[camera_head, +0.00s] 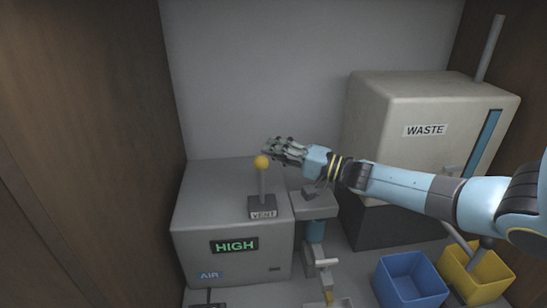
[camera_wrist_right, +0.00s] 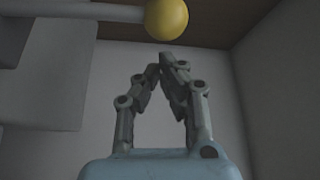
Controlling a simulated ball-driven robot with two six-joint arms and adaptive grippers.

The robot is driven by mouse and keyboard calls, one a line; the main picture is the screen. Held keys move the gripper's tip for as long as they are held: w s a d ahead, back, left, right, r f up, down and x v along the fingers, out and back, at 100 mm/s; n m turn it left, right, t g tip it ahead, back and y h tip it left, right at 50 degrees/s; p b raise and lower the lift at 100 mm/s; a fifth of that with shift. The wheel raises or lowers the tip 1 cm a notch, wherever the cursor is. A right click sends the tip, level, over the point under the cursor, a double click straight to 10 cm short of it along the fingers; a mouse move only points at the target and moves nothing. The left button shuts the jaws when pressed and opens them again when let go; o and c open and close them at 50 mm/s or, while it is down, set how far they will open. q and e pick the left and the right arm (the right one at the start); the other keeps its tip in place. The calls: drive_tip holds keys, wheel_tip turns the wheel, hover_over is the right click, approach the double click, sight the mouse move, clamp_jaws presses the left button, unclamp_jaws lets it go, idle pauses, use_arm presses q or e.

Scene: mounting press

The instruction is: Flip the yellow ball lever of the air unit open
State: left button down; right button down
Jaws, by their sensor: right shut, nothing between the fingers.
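The yellow ball (camera_head: 261,162) tops a grey lever that stands upright from a dark base labelled VENT (camera_head: 262,213) on the grey air unit (camera_head: 200,215). The unit's front shows HIGH in green and an AIR label. My right gripper (camera_head: 270,147) reaches in from the right and is just beside the ball, at its upper right. In the right wrist view the gripper (camera_wrist_right: 163,62) is shut and empty, its fingertips close to the yellow ball (camera_wrist_right: 166,18) with a small gap showing. My left gripper is not in view.
A beige WASTE box (camera_head: 425,105) stands at the right behind my right arm. A small press (camera_head: 315,215) stands right of the air unit. A blue bin (camera_head: 410,280) and a yellow bin (camera_head: 475,275) sit at the lower right. Wooden walls bound both sides.

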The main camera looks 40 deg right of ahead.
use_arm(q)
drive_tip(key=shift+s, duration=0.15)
use_arm(e)
drive_tip(key=shift+s+a+f, duration=0.1)
drive_tip(key=shift+s+a, duration=0.4)
drive_tip(key=shift+a, duration=0.05)
drive_tip(key=shift+s+a+n, duration=0.15)
drive_tip(key=shift+s+n, duration=0.15)
drive_tip(key=shift+n, duration=0.1)
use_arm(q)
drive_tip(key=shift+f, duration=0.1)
use_arm(e)
drive_tip(key=shift+s+a, duration=0.1)
drive_tip(key=shift+s, duration=0.05)
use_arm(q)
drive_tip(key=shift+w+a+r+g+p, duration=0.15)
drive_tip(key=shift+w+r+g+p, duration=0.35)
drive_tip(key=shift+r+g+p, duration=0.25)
use_arm(e)
drive_tip(key=s+a+f+n+y, duration=0.1)
drive_tip(key=s+a+n, duration=0.1)
drive_tip(key=s+a, duration=0.2)
drive_tip(key=shift+s+a+f+n+t, duration=0.2)
drive_tip(key=shift+s+a+n+t, duration=0.15)
drive_tip(key=shift+s, duration=1.3)
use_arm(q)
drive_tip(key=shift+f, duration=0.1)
use_arm(e)
drive_tip(key=shift+d, duration=0.1)
